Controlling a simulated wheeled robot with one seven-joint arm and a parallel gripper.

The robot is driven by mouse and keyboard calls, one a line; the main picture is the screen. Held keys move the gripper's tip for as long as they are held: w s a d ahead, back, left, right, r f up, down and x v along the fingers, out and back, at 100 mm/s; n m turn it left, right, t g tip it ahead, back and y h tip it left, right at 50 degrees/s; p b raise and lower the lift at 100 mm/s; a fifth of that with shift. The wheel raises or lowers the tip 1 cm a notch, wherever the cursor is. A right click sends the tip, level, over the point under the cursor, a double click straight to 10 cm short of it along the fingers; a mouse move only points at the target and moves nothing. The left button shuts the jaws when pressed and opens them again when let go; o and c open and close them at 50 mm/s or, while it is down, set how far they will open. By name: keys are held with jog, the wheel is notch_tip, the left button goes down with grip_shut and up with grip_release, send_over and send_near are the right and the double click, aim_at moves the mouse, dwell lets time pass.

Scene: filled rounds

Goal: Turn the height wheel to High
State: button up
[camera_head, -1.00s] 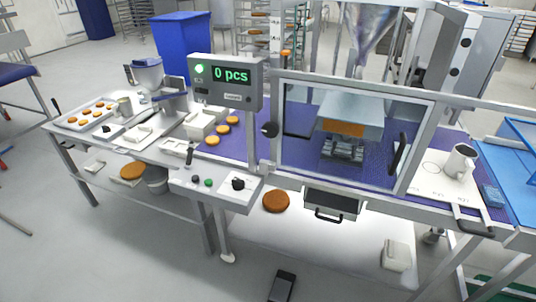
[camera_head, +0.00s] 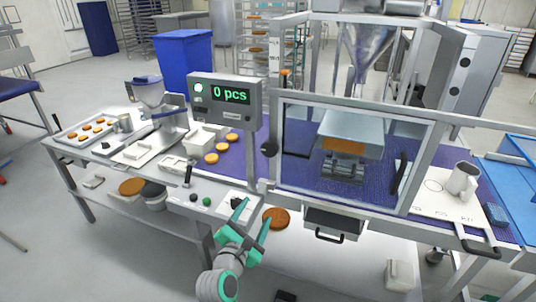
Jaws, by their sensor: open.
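My gripper (camera_head: 254,213) has come up at the lower middle, with two teal fingers spread and nothing between them. It is in front of the right end of the control panel (camera_head: 172,196). A black knob (camera_head: 237,203) on that panel is partly hidden behind the left finger. A round black wheel (camera_head: 269,149) sits on the frame post left of the clear guard, above and beyond my gripper. I cannot tell which of the two is the height wheel, and no High mark is readable.
A display (camera_head: 231,95) reads 0 pcs. The panel also has a lever (camera_head: 187,175) and a green button (camera_head: 207,202). The clear guard has a black handle (camera_head: 400,170). A drawer (camera_head: 333,222) juts out below. Brown rounds (camera_head: 223,146) lie on the purple belt.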

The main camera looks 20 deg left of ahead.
aim_at(269, 151)
jog(key=w+a+r+n+t+h, duration=0.15)
jog(key=w+r+n, duration=0.3)
jog(key=r, duration=0.85)
jog(key=shift+h, duration=0.45)
jog(key=w, duration=0.9)
jog(key=shift+w, duration=0.3)
jog(key=shift+w+d, duration=0.25)
jog(key=shift+w, duration=0.3)
jog(key=shift+w+f, duration=0.1)
